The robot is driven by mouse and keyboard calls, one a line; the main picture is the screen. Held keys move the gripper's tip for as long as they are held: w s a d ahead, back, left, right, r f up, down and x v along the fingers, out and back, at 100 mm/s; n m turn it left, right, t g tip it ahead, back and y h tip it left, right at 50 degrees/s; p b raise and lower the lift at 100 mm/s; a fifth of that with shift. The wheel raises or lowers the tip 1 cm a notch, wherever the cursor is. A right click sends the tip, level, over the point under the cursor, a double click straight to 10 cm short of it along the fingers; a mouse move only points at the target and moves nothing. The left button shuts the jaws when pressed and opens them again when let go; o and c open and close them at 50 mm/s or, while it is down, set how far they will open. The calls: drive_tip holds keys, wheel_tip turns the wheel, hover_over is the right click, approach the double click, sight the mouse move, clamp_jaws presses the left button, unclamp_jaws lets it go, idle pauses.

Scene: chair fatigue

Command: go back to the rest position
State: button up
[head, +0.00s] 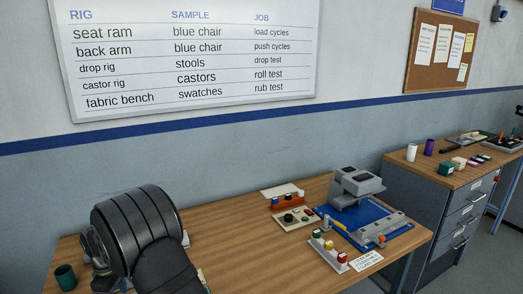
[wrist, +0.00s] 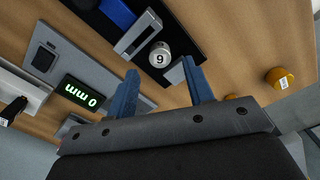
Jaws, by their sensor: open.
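My gripper (wrist: 160,66) shows in the wrist view, its two blue fingers apart with nothing held between them. Past the fingertips, a small white cylinder (wrist: 160,54) bearing a digit that looks like a 6 sits at a black plate (wrist: 186,22). It appears apart from both fingers. In the head view my dark arm fills the lower left, and I cannot make out the gripper there.
The wrist view shows a green-lit display (wrist: 80,94) and an orange-yellow cap (wrist: 280,77). In the head view a grey machine (head: 357,184) stands on a blue mat (head: 331,217), near a button strip (head: 328,252). A dark green cup (head: 65,276) stands lower left. Bare wood (head: 235,235) lies mid-table.

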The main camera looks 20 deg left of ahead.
drive_tip(key=w+d+r, duration=0.7)
drive_tip(key=d, duration=0.3)
drive_tip(key=s+d+f+m, duration=0.2)
drive_tip(key=s+d+m, duration=0.5)
drive_tip(key=s+m, duration=0.2)
drive_tip(key=s+a+f, duration=0.2)
drive_tip(key=a, duration=0.1)
drive_tip(key=s+a+f, duration=0.4)
drive_tip(key=a, duration=0.1)
drive_tip(key=shift+s+a, duration=0.25)
drive_tip(key=shift+a, duration=0.05)
